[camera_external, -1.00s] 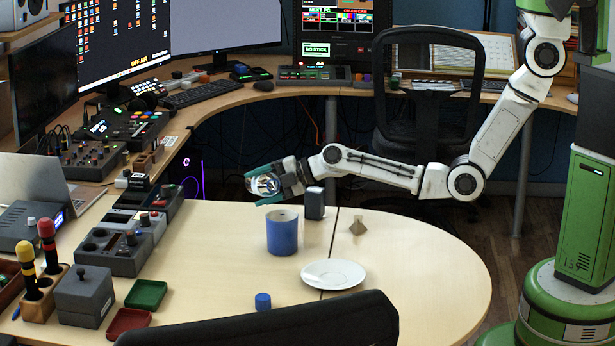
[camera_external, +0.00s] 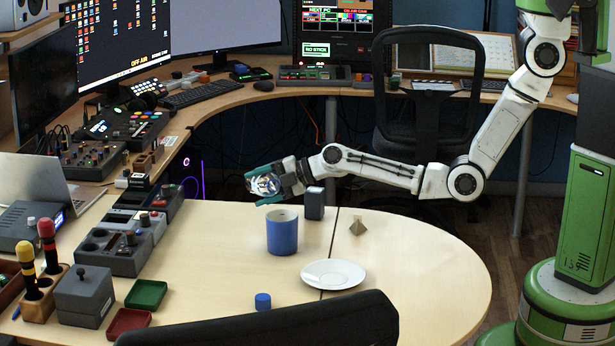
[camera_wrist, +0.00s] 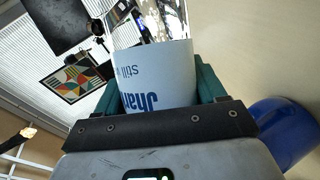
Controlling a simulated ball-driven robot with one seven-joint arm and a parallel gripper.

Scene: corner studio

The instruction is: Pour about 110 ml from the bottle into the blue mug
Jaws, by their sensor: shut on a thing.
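The blue mug (camera_external: 282,233) stands upright on the light wood table, and part of it shows at the lower right of the wrist view (camera_wrist: 288,130). My gripper (camera_external: 266,184) is above and slightly left of the mug, at the table's far side. It is shut on the bottle (camera_wrist: 155,75), which is clear with a white label with blue letters. In the external view the bottle (camera_external: 264,185) shows end-on between the teal fingers, so it lies well over from upright. Whether liquid is flowing, and how much is in the mug, I cannot tell.
A white saucer (camera_external: 333,274) lies in front of the mug. A dark box (camera_external: 314,203) and a small pyramid (camera_external: 357,227) stand to the right. A blue cap (camera_external: 263,301) sits near the chair back (camera_external: 290,325). Control boxes (camera_external: 112,250) line the left side.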

